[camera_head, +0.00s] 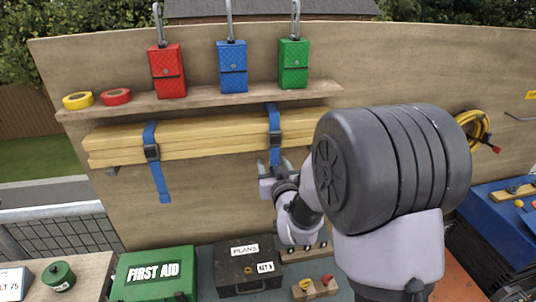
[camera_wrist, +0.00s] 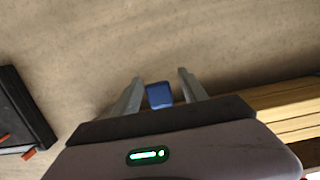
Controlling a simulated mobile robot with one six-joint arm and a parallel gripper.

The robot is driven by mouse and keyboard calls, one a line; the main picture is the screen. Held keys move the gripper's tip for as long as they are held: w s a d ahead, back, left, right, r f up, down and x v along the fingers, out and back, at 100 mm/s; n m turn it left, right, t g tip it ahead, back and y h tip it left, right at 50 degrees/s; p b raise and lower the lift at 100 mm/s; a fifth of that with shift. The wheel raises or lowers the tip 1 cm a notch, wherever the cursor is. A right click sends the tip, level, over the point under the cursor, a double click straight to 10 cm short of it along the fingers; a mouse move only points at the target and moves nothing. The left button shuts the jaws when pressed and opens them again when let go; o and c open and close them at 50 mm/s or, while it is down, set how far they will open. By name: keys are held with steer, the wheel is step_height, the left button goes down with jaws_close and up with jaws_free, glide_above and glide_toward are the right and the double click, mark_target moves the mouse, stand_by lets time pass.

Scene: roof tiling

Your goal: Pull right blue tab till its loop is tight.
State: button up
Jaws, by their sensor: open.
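Two blue straps loop around a bundle of wooden planks (camera_head: 205,138) on the wall. The right blue strap (camera_head: 274,118) has a dark buckle, and its lower end is partly hidden by my gripper (camera_head: 269,165). In the wrist view a blue tab (camera_wrist: 159,95) lies between the two spread fingers of my gripper (camera_wrist: 160,76), with a gap visible on the finger sides. The gripper is open. The left blue strap (camera_head: 150,133) has its tab (camera_head: 161,186) hanging free below its buckle. I cannot tell how tight the right loop is.
Above, a shelf (camera_head: 210,98) holds tape rolls, and red, blue and green pouches hang there. Below stand a green first aid box (camera_head: 153,275) and a dark plans case (camera_head: 249,268). Planks (camera_wrist: 290,105) lie close at the right in the wrist view.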

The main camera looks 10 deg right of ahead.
steer(key=shift+w, duration=0.15)
jaws_close()
step_height(320, 180, down, 5)
steer(key=b, duration=0.6)
steer(key=shift+f+b, duration=0.2)
steer(key=shift+b, duration=0.2)
stand_by(0.4)
steer(key=shift+o, duration=2.3)
jaws_free()
steer(key=s+b, duration=0.3)
steer(key=s, duration=0.3)
